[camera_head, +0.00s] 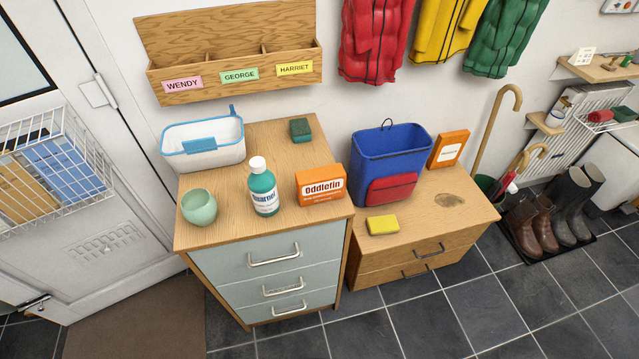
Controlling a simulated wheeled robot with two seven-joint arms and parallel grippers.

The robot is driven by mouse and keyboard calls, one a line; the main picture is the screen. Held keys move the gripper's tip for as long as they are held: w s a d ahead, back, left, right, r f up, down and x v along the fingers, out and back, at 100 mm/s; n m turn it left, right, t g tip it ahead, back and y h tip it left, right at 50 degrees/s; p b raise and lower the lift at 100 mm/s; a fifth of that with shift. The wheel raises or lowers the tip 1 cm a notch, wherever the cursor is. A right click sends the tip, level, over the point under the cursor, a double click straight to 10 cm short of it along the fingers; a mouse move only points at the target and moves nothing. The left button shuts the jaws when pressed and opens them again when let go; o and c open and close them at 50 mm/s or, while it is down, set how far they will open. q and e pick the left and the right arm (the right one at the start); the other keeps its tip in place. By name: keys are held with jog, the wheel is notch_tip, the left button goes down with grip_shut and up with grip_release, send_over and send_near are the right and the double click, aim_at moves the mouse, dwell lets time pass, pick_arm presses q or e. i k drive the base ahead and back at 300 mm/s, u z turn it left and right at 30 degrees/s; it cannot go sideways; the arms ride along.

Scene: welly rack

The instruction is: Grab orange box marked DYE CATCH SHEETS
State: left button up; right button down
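An orange box with a white label (438,159) stands upright at the back of the low wooden bench, against the wall and just right of a blue bag. Its label print is too small to read. A second orange box (311,197), marked "Oddlefin", stands at the front right of the taller drawer cabinet. No box legibly reads DYE CATCH SHEETS. Neither of my grippers shows in the head view.
The blue bag with a red pocket (386,155) and a yellow sponge (383,225) are on the low bench (480,212). A teal bottle (263,189), green cup (199,207) and white tub (203,146) stand on the cabinet. Boots (530,226) are on the floor at right.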

aim_at(317, 186)
jog(key=z, duration=2.4)
jog(key=i, duration=3.25)
jog(key=u, duration=3.75)
jog(key=i, duration=0.5)
jog(key=u, duration=0.05)
